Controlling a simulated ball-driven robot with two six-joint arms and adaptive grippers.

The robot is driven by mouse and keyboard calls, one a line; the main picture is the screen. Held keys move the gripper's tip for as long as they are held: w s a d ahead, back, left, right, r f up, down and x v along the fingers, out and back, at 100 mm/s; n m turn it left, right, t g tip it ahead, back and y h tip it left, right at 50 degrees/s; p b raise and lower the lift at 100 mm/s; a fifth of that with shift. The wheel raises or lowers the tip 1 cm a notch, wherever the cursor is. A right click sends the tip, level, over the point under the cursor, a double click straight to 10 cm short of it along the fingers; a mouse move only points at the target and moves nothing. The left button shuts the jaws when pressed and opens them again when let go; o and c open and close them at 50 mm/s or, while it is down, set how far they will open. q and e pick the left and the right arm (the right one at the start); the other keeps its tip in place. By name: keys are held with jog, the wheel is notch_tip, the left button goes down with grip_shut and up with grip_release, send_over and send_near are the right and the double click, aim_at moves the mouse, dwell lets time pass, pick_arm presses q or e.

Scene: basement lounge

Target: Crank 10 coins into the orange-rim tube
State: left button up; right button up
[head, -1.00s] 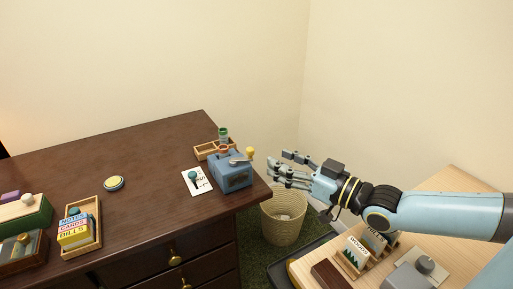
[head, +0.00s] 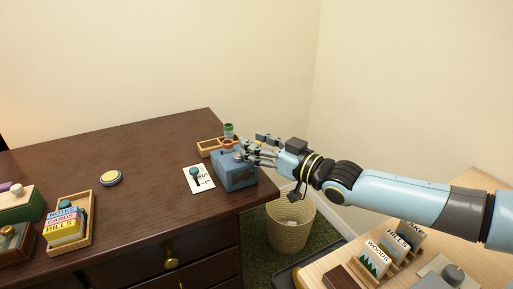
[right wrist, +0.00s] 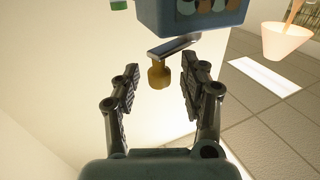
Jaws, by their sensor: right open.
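The blue coin box (head: 236,174) stands at the right end of the dark desk. Its edge, with round coin shapes on it, shows at the top of the right wrist view (right wrist: 190,14). The orange-rim tube (head: 227,144) is at the box's back edge, partly hidden. The crank has a metal arm (right wrist: 174,47) and a yellow knob (right wrist: 159,76). My right gripper (head: 258,149) is at the crank, and its fingers hide the knob in the head view. In the right wrist view the gripper (right wrist: 160,68) is open, with the knob between its fingers and gaps on both sides. My left gripper is out of view.
A green-rim tube (head: 229,129) and a wooden tray (head: 208,147) are behind the box. A white card (head: 198,179) lies left of it. A wicker basket (head: 290,226) stands on the floor below the desk's right edge. The desk's middle is mostly clear.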

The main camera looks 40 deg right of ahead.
jog(key=c, duration=0.9)
jog(key=shift+w, duration=0.1)
